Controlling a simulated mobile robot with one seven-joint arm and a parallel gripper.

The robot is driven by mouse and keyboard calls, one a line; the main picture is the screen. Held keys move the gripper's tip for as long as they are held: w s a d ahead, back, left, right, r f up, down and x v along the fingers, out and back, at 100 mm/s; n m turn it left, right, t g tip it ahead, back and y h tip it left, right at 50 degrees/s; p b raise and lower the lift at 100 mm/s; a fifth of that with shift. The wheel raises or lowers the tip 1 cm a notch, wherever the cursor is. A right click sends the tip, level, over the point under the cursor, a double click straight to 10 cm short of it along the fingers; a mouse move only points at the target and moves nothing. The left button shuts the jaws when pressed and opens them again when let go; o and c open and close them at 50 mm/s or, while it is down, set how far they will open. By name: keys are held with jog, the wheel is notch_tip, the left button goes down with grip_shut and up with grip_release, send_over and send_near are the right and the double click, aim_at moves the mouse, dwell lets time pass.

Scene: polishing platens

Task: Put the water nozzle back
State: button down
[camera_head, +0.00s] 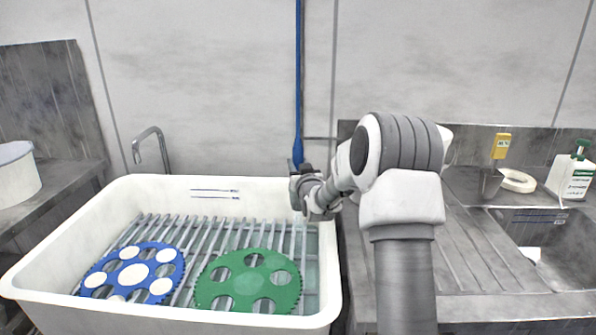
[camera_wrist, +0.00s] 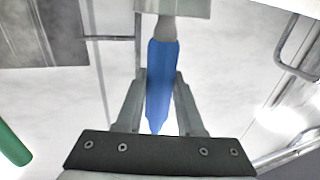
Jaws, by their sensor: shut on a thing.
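The water nozzle shows in the wrist view as a blue tapered body (camera_wrist: 160,75) with a grey end, between my fingers. My gripper (camera_wrist: 160,92) is shut on it. In the head view a blue hose (camera_head: 298,70) hangs down from above and widens into the blue nozzle part (camera_head: 298,150). My gripper (camera_head: 297,178) is at its lower end, above the back right part of the white basin (camera_head: 170,183). The nozzle's tip is partly hidden by my gripper. A holder for the nozzle cannot be made out.
A blue carrier disc (camera_head: 133,254) and a green one (camera_head: 249,263) lie on the basin's rack. A bent metal pipe (camera_head: 150,130) stands behind the basin.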

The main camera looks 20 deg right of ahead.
jog(key=shift+f, duration=0.4)
jog(key=shift+f, duration=0.2)
jog(key=c, duration=0.5)
grip_release()
